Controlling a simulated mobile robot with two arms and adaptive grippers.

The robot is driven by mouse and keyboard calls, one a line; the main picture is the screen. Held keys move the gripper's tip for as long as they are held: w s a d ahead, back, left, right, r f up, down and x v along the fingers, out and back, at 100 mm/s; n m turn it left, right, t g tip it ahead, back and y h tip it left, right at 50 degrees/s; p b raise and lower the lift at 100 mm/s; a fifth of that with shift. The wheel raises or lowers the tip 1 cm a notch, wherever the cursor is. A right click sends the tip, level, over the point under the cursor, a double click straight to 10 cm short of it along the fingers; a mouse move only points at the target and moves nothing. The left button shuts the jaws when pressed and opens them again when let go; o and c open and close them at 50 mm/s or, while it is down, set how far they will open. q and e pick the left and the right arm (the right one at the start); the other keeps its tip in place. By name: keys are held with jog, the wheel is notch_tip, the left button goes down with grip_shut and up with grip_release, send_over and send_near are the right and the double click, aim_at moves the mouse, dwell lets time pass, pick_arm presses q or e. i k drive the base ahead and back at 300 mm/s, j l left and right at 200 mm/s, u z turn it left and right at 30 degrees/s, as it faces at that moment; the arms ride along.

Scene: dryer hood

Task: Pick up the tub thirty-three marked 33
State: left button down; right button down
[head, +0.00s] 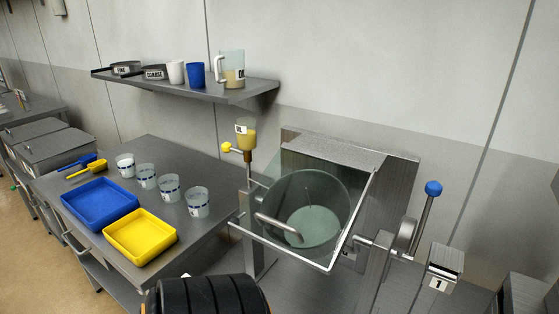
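Several small pale tubs with blue-marked labels stand upright in a slanting row on the grey metal table (184,154). They are the far-left tub (125,166), a second tub (147,177), a third tub (168,188) and the near-right tub (197,203). The marks on them are too small to read, so I cannot tell which is 33. Neither of my grippers shows in the head view.
A blue tray (99,204) and a yellow tray (140,237) lie left of the tubs, with blue and yellow scoops (88,166) behind. A shelf (190,92) with cups and a jug hangs above. A glass-hooded machine (308,211) stands right.

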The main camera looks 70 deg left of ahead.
aim_at(169, 184)
jog(key=u, duration=3)
jog(key=j+z, duration=0.15)
jog(key=z, duration=0.25)
jog(key=i+j+z, duration=0.1)
jog(key=z, duration=0.3)
jog(key=j+z, duration=0.25)
jog(key=z, duration=0.15)
